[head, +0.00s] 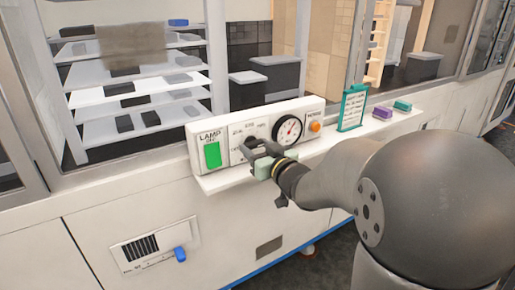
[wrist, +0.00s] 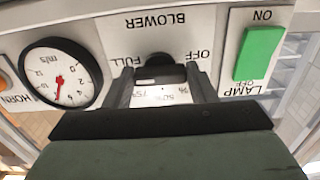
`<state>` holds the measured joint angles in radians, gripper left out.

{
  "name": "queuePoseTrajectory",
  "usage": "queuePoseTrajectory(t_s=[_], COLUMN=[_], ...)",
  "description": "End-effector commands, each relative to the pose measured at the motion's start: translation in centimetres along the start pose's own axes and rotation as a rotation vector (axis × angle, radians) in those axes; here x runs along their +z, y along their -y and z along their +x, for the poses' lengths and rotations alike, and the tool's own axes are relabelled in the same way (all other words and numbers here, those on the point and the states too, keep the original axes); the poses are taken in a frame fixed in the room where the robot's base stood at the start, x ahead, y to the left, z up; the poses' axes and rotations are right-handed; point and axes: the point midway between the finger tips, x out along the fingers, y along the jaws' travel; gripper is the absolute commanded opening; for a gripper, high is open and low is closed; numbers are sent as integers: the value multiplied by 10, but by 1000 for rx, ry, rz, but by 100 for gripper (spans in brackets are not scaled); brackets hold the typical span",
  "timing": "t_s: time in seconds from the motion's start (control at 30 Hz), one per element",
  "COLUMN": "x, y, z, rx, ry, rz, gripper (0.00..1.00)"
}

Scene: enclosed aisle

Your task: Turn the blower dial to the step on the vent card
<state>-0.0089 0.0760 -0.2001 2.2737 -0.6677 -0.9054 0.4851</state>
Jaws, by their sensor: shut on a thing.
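The blower dial (wrist: 160,66) is a dark knob on the white control panel (wrist: 118,28), which appears upside down in the wrist view. My gripper (wrist: 160,78) is shut on the dial, with one finger on each side. Labels OFF, FULL, 75 and 50% show around it; another is partly covered. The dial's pointer is not clear. In the head view my gripper (head: 258,148) is at the panel and hides most of the dial. The vent card (head: 352,108) stands upright in a green frame on the ledge to the right; its writing is too small to read.
A round m/s gauge (wrist: 59,73) with a red needle and an orange horn button (head: 315,127) sit right of the dial in the head view. A green lamp switch (head: 212,155) is left. Purple (head: 382,113) and teal (head: 402,106) blocks lie on the ledge.

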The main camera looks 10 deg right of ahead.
Motion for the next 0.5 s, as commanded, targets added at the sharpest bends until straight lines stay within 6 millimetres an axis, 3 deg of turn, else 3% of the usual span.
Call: queuePoseTrajectory(t_s=[0.2,0.23,0.3,0.5], x=[0,0,0,0], y=[0,0,0,0], z=[0,0,0,0], rx=[0,0,0,0], ry=[-1,-1,-1,-1], rz=[2,2,2,1], gripper=[28,56,73,73])
